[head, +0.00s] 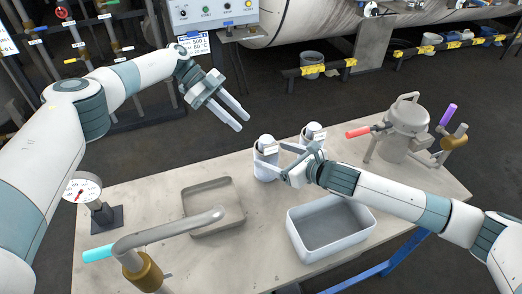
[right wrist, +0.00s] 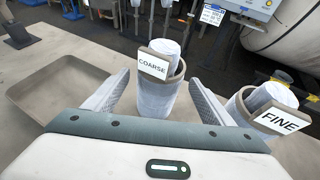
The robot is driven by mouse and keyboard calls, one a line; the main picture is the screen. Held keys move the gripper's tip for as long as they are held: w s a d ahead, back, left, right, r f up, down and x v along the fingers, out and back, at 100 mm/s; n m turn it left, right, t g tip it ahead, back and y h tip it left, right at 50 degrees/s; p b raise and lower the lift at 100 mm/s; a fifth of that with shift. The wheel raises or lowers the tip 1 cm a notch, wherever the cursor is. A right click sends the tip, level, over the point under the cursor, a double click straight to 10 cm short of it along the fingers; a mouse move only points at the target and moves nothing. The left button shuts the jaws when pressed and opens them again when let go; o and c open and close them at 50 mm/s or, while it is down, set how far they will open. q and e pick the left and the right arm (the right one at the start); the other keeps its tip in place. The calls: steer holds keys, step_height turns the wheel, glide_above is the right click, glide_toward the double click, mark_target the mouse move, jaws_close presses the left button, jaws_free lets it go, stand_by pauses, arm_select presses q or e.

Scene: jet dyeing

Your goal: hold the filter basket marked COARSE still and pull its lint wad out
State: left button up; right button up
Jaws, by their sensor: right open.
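The filter basket marked COARSE (right wrist: 157,96) stands upright on the table, a grey cylinder with a label at its rim. It also shows in the head view (head: 264,171). Its pale lint wad (right wrist: 168,48) sticks up out of the top, partly behind the label. My right gripper (head: 270,158) is open, with one finger on each side of the COARSE basket; I cannot tell whether either finger touches it. My left gripper (head: 243,125) is raised behind and left of the basket, its two fingers apart and empty.
A basket marked FINE (right wrist: 240,108) stands close to the right of COARSE. A white tub (head: 290,232) is in front, a shallow tray (head: 187,205) to the left. A lidded pot (head: 405,130) stands right, a bent pipe (head: 165,233) and gauge (head: 100,212) left.

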mark_target(260, 150)
steer(key=x, duration=0.7)
steer(key=shift+w+a+f, duration=0.15)
steer(key=shift+w+a, duration=0.05)
steer(key=c, duration=1.3)
arm_select(q)
steer(key=o, duration=0.7)
steer(key=shift+c, duration=0.2)
steer(key=s+d+r+m+t+y, duration=0.2)
steer(key=d+r+m+t+y, duration=0.1)
steer(key=d+r+m+y, duration=0.5)
steer(key=shift+s+d+m+t+y, duration=0.4)
steer(key=shift+d+m+y, duration=0.2)
steer(key=shift+d+y, duration=0.2)
